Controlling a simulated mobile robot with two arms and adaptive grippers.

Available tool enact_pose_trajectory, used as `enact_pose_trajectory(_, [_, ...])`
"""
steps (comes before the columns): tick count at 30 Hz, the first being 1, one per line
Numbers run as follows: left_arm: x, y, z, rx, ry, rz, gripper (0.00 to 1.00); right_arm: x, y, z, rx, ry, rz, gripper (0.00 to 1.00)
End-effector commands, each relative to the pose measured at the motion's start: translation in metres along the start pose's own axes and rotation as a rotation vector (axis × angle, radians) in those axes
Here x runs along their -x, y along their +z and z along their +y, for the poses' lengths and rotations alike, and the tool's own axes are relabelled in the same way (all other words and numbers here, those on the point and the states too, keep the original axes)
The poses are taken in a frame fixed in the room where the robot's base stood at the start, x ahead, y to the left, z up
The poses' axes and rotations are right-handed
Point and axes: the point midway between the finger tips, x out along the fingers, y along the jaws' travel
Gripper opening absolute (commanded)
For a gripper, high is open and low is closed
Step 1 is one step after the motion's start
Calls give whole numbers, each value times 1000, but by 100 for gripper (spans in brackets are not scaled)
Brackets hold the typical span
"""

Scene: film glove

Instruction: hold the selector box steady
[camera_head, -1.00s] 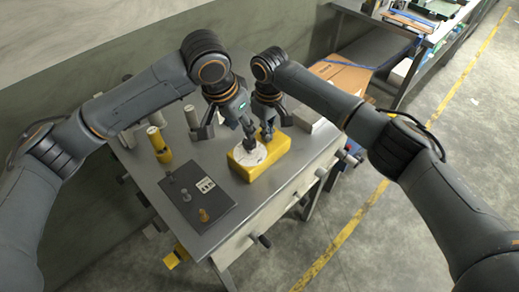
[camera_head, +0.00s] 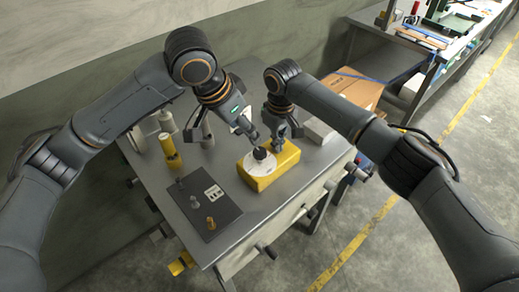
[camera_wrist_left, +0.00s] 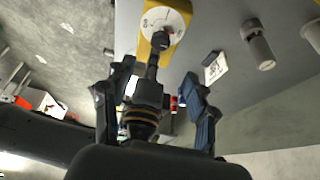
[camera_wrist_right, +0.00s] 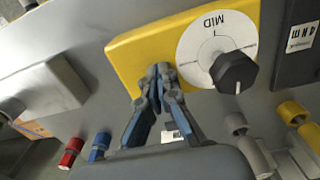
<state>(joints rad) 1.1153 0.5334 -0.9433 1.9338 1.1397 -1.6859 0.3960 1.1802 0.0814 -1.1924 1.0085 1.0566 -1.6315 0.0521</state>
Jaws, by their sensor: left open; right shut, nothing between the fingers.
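The selector box (camera_head: 285,160) is a yellow block on the grey table. Its top has a white dial and a black knob (camera_head: 261,153); the dial reads MID in the right wrist view (camera_wrist_right: 150,50). My right gripper (camera_head: 281,143) is shut and empty, its fingertips (camera_wrist_right: 162,78) at the box's yellow top beside the dial; whether they press on it I cannot tell. My left gripper (camera_head: 222,132) is open, left of and above the box, one finger near the knob. In the left wrist view the box (camera_wrist_left: 150,48) lies beyond the spread fingers.
A dark panel (camera_head: 203,207) with small pegs lies left of the box. A yellow cylinder (camera_head: 168,147) and grey cylinders stand behind it. A white block (camera_head: 319,131) sits right of the box. A cardboard box (camera_head: 352,90) is beyond the table (camera_head: 265,217).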

Motion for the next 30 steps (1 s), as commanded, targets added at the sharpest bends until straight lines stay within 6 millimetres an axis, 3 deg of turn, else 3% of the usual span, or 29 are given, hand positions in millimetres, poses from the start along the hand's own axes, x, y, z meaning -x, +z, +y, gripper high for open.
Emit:
enact_pose_trajectory(1, [-7,1,0,1,1,-3,58,-8,4,-3,1,-8,-14,0])
enact_pose_trajectory(16, [-98,1,1,1,2,-4,58,-8,4,-3,1,-8,-14,0])
enact_pose_trajectory(22, [-114,0,0,1,0,-2,58,-8,4,-3,1,-8,-14,0])
enact_pose_trajectory(30, [-117,0,0,1,0,-2,58,-8,4,-3,1,-8,-14,0])
